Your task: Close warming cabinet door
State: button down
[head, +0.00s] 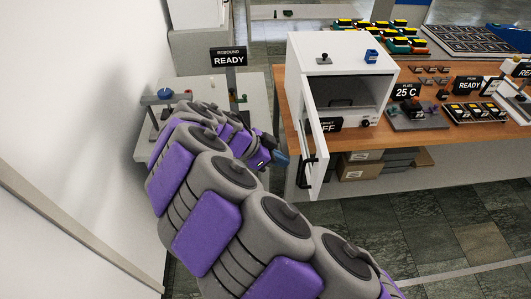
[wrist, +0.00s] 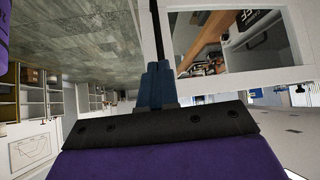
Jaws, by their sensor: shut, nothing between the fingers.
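The white warming cabinet (head: 345,55) stands at the left end of the wooden bench. Its door (head: 317,160) is hinged at the left and stands wide open, swung out toward me past the bench's front edge. A black handle (head: 308,172) is on the door's outer left face. My gripper (head: 280,159) is shut and empty, just left of the door's outer face. In the wrist view, the blue fingertips (wrist: 157,72) are together near the black handle bar (wrist: 158,25) and beside the windowed door (wrist: 215,82). I cannot tell whether they touch it.
The wooden bench (head: 375,135) holds a 25 C plate (head: 415,115) and several blocks. A side table with a READY sign (head: 228,57) is at left. Tiled floor (head: 430,235) in front is clear.

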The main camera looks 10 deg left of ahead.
jog(key=d, duration=0.1)
jog(key=w+d, duration=0.1)
jog(key=d+f, duration=0.1)
jog(key=shift+w+d+f, duration=0.1)
jog(key=shift+w+d, duration=0.3)
jog(key=shift+d, duration=0.1)
